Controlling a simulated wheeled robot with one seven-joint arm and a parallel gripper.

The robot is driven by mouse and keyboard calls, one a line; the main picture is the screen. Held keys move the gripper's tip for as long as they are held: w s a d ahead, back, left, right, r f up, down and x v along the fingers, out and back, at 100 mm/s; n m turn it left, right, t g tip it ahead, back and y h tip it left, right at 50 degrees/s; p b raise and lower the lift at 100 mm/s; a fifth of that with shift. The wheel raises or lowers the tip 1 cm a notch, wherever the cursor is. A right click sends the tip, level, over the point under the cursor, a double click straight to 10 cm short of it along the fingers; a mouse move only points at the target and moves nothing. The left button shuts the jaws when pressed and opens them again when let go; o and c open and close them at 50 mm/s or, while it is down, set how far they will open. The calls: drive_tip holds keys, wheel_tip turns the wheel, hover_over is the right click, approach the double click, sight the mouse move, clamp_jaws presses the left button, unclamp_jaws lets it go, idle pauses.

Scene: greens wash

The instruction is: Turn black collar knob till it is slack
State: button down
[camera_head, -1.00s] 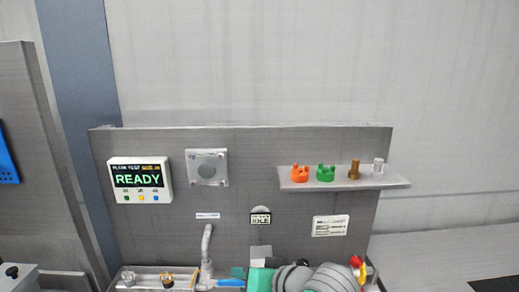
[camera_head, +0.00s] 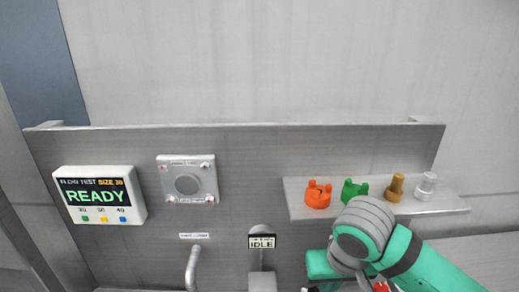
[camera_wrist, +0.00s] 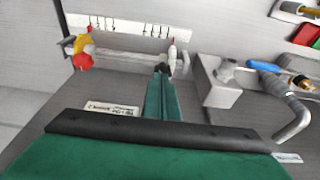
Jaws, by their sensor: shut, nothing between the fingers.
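In the wrist view my gripper (camera_wrist: 163,72) is shut and empty. Its green fingers lie together and reach toward a white scale rail (camera_wrist: 130,25) with black marks. A pale collar with a red-tipped pointer (camera_wrist: 172,50) sits at the rail's right part, just beyond the fingertips. A small dark shape lies right at the fingertips; I cannot tell whether it is the black collar knob or the tips themselves, nor whether they touch. A red and yellow part (camera_wrist: 82,50) is at the rail's left end. In the head view my arm hides this area.
A bent metal spout (camera_wrist: 295,110) and a grey block (camera_wrist: 222,85) stand right of the fingers in the wrist view. In the head view a shelf (camera_head: 455,204) holds orange and green caps, a brass piece and a silver piece. The display (camera_head: 100,197) reads READY; a small sign (camera_head: 262,241) reads IDLE.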

drive_tip(key=s+x, duration=0.1)
drive_tip(key=x, duration=0.5)
drive_tip(key=shift+s+f, duration=0.35)
drive_tip(key=shift+f, duration=0.05)
drive_tip(key=shift+w, duration=0.15)
idle(0.5)
drive_tip(key=shift+a, duration=0.8)
idle(0.5)
drive_tip(key=w+v, duration=0.1)
drive_tip(key=v, duration=0.4)
drive_tip(key=shift+s+r, duration=0.25)
drive_tip(key=shift+r, duration=0.35)
idle(0.5)
